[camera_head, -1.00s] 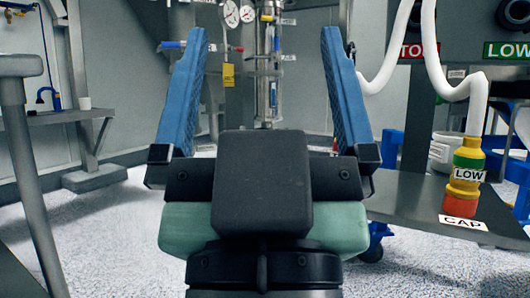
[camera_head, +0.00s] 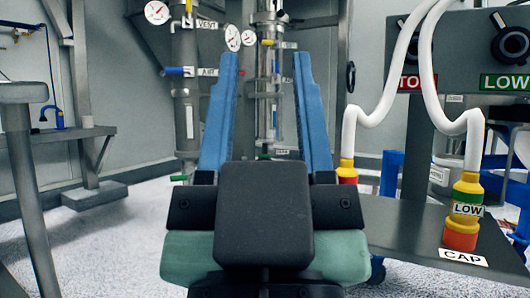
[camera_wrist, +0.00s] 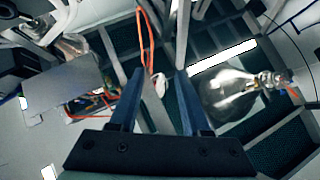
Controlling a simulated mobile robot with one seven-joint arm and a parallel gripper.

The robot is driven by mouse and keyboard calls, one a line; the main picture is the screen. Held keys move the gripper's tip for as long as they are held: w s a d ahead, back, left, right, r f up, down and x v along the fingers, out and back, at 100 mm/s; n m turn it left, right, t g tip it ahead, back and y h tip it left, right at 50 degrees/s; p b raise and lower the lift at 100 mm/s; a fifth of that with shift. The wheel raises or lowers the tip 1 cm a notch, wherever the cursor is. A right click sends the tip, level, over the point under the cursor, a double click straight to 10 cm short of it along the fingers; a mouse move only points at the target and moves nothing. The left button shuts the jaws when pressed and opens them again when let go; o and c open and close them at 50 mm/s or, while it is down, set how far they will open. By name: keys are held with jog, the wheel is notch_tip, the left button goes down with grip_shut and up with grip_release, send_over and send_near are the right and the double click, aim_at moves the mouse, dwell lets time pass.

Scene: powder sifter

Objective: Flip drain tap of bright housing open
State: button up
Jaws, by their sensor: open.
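Two upright metal housings stand at the back in the head view. The left housing (camera_head: 187,98) has a blue-handled tap (camera_head: 177,71) at its side and a small green handle (camera_head: 180,178) near its foot. The right housing (camera_head: 270,30) is shiny and shows partly between my fingers, with a tag (camera_head: 282,152) low on it. I cannot tell surely which one is the bright housing, and the drain tap is too small to read. My gripper (camera_head: 266,60) is open and empty, its blue fingers pointing forward, apart from both housings.
A grey table (camera_head: 70,134) stands at left. Open floor (camera_head: 110,235) lies at left.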

notch_tip(320, 180, up, 9)
jog(key=p, duration=0.7)
jog(key=shift+p, duration=0.3)
grip_shut()
notch_tip(320, 180, up, 22)
jog(key=p, duration=2.1)
jog(key=shift+f+p, duration=0.2)
jog(key=shift+p, duration=0.1)
jog(key=shift+a, duration=0.15)
